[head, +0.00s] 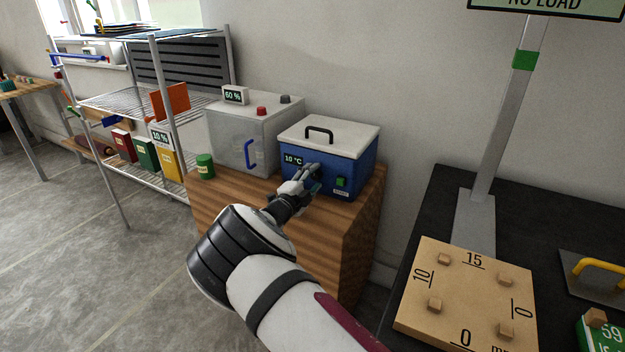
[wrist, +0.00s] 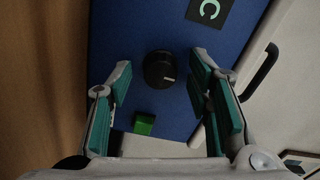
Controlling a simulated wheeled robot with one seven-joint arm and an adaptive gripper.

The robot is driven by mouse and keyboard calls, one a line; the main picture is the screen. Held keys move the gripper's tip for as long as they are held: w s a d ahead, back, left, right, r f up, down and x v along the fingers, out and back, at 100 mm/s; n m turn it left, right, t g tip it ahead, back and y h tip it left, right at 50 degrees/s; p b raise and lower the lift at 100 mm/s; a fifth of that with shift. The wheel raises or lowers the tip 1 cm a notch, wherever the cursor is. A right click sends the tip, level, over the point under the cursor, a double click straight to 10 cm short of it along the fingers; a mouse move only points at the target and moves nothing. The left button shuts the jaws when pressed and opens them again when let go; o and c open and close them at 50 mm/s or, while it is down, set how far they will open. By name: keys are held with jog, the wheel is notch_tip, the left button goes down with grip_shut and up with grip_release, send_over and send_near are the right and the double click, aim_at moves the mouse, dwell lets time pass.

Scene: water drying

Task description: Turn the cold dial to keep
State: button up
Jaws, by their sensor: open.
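The cold box (head: 352,172) is blue with a white lid and a black handle, and stands on a wooden cabinet. Its display (head: 292,159) reads 10 °C. My gripper (head: 311,174) is in front of the box's front face and hides the dial in the head view. In the wrist view the dial (wrist: 159,69) is a round black knob with a pale pointer line. My gripper (wrist: 160,88) is open there, with one teal-padded finger on each side of the dial. Neither pad visibly touches it. The dial's markings cannot be read.
A green button (head: 341,182) is on the box's front, right of my gripper; it also shows in the wrist view (wrist: 144,124). A grey cabinet (head: 238,135) with a blue handle and a green canister (head: 205,166) stand to the left. A dark table (head: 428,205) is at right.

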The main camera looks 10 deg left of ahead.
jog(key=v, duration=1.2)
